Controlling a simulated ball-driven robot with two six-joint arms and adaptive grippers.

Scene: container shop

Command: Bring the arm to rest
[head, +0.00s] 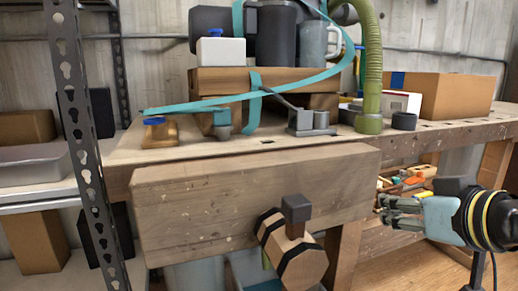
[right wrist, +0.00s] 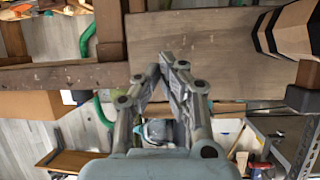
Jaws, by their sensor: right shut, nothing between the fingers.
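My right gripper (head: 386,211) is at the right of the head view, in front of the workbench, pointing left. Its fingers are shut with nothing between them. In the right wrist view the fingertips of my right gripper (right wrist: 167,66) come together in front of the bench's wooden front panel (right wrist: 200,45). That panel also shows in the head view (head: 225,205). I cannot tell the gap between fingers and wood. My left gripper is in neither view.
A hexagonal wooden piece with black bands (head: 303,262) sticks out from the panel. The bench top (head: 180,150) holds a strapped wooden box (head: 215,82), a green hose (head: 370,75) and a cardboard box (head: 455,95). A metal shelf post (head: 85,150) stands at the left.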

